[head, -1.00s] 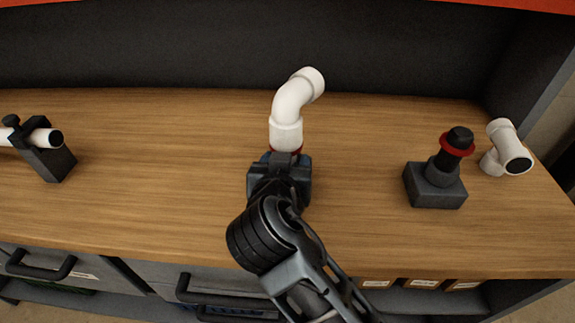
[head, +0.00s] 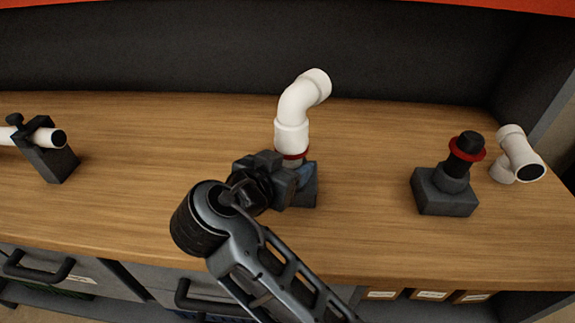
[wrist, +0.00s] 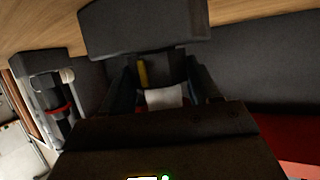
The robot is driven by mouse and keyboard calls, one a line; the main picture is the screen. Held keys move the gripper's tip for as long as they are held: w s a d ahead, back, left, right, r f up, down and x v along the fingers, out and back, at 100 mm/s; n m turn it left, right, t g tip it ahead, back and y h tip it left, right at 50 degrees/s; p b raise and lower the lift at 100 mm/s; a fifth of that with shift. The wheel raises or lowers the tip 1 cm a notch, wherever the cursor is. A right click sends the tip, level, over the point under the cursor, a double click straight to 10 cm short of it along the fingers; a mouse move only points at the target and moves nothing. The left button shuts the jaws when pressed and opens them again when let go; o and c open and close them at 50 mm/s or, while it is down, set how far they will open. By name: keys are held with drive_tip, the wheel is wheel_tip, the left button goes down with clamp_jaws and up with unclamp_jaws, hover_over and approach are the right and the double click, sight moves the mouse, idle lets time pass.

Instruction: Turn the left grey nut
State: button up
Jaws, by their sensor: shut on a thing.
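The left grey nut (head: 292,161) sits under a red ring at the foot of a white elbow pipe (head: 296,112), above a dark block (head: 309,190). Most of the nut is hidden by my gripper. My gripper (head: 291,176) reaches in from the left front and is shut around the nut. In the wrist view my gripper (wrist: 167,85) has a dark finger on each side of the grey part. A bit of white pipe (wrist: 164,97) shows between the fingers, and the dark block (wrist: 145,30) lies beyond.
A second dark block (head: 445,195) with a black post and red ring stands to the right. A white pipe fitting (head: 518,155) lies beside it. A clamp block (head: 48,160) holds a white pipe at the left. The wooden bench (head: 150,215) is clear between them.

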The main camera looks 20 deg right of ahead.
drive_tip(key=shift+f, duration=0.1)
drive_tip(key=o, duration=1)
drive_tip(key=shift+o, duration=0.2)
drive_tip(key=v, duration=0.7)
drive_tip(key=shift+s+a+b, duration=0.2)
drive_tip(key=shift+a+b, duration=0.1)
drive_tip(key=shift+b, duration=0.05)
drive_tip(key=shift+r, duration=0.3)
